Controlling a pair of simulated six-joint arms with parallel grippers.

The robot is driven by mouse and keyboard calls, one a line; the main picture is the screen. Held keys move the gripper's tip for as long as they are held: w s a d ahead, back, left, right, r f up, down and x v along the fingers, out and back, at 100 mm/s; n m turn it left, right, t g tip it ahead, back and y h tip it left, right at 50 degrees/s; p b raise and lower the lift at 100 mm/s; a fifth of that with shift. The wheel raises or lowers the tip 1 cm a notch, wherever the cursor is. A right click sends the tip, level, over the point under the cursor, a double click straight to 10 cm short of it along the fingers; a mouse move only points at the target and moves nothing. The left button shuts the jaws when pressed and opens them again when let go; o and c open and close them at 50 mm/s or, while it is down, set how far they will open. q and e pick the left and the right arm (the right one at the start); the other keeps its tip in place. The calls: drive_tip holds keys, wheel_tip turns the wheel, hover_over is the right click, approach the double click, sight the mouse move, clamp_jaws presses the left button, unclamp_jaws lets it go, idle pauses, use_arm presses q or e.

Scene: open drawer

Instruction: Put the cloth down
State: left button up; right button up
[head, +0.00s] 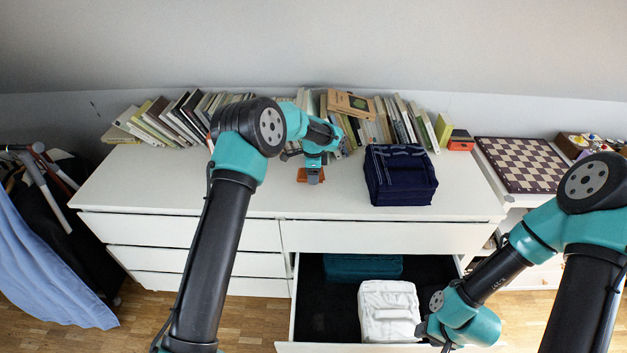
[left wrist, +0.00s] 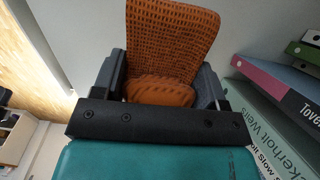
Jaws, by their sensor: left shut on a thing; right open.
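My left gripper (head: 314,168) is over the white dresser top, in front of the books. It is shut on an orange cloth (head: 303,175), whose edges show beside the fingers in the head view. In the left wrist view the orange woven cloth (left wrist: 170,38) stands up between the two dark fingers of the left gripper (left wrist: 160,84). I cannot tell whether the cloth touches the dresser top. My right gripper (head: 432,334) is open at the bottom of the head view, beside a white folded stack (head: 388,308) in the open drawer; its fingers are partly hidden.
The dresser (head: 140,186) has clear top left of my left arm. A dark blue folded stack (head: 400,178) stands right of the left gripper. A row of books (head: 170,122) lines the back. The open drawer (head: 328,310) also holds a teal folded stack (head: 362,268). A chessboard (head: 522,164) lies right.

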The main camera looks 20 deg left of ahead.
use_arm(q)
drive_tip(key=shift+s+f, duration=0.1)
drive_tip(key=shift+f, duration=1.6)
drive_tip(key=shift+f, duration=0.15)
drive_tip(key=o, duration=1)
drive_tip(key=shift+o, duration=0.2)
wheel_tip(320, 180, up, 12)
drive_tip(key=shift+r, duration=0.2)
drive_tip(key=shift+d+f, duration=0.1)
